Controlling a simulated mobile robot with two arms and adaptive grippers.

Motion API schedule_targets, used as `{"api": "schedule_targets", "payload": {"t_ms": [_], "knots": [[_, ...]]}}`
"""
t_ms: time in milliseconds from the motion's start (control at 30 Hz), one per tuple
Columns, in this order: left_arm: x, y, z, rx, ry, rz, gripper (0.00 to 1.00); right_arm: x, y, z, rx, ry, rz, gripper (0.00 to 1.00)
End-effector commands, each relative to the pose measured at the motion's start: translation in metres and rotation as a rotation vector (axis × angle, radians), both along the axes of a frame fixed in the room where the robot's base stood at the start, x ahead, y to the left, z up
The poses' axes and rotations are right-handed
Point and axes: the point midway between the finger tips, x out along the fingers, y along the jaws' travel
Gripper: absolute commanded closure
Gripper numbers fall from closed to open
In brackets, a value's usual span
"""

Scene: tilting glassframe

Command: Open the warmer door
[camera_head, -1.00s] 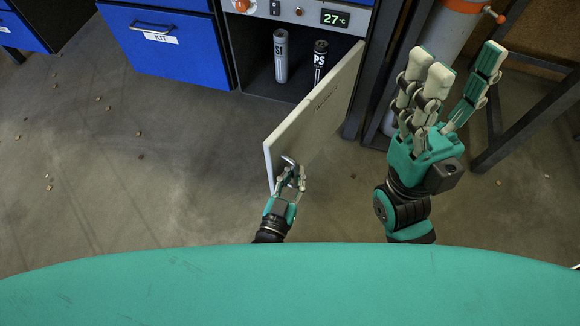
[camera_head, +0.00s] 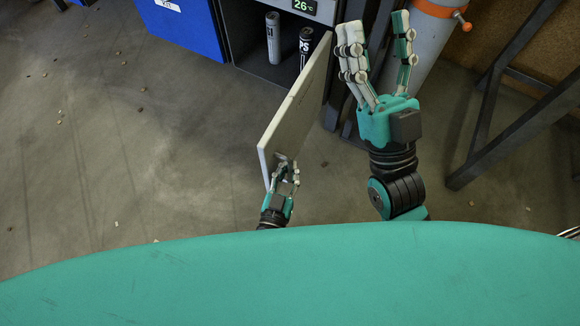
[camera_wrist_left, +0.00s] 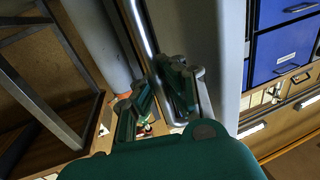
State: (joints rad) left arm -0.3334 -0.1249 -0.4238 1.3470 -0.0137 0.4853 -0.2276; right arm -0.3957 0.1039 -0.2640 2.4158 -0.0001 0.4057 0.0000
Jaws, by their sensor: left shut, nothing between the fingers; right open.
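The warmer door (camera_head: 300,108) is a pale panel, standing wide open and pointing from the warmer's right side toward me. It also shows in the left wrist view (camera_wrist_left: 205,35), with a metal handle bar (camera_wrist_left: 140,30) beside it. My left gripper (camera_head: 287,172) is at the door's near end by the handle. In the left wrist view its fingers (camera_wrist_left: 162,88) are closed up close to the bar; whether they touch it I cannot tell. My right gripper (camera_head: 376,45) is open and empty, to the right of the door. The warmer's dark inside (camera_head: 240,45) is exposed.
Two labelled cylinders, SI (camera_head: 273,38) and PS (camera_head: 306,46), stand inside the warmer. Its display (camera_head: 304,6) reads 26°C. A blue drawer (camera_head: 190,28) is left. A grey cylinder (camera_head: 418,50) and dark metal frame (camera_head: 495,110) stand right. Floor at left is mostly clear.

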Motion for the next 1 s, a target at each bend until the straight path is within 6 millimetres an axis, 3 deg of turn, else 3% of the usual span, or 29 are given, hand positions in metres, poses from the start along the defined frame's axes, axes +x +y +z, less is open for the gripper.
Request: {"api": "schedule_targets", "payload": {"t_ms": [400, 667, 1000], "knots": [[-0.0052, 0.0008, -0.0052, 0.006, 0.009, -0.003, 0.99, 0.0009, 0.0001, -0.0007, -0.003, 0.007, -0.001, 0.46], [-0.0030, 0.0001, -0.0027, 0.003, 0.005, -0.002, 0.66, 0.0008, 0.0000, -0.0006, -0.002, 0.006, -0.001, 0.46], [-0.0061, 0.0013, -0.0020, 0.002, 0.005, -0.002, 0.66, 0.0005, 0.0002, -0.0005, -0.001, 0.005, 0.001, 0.46]]}}
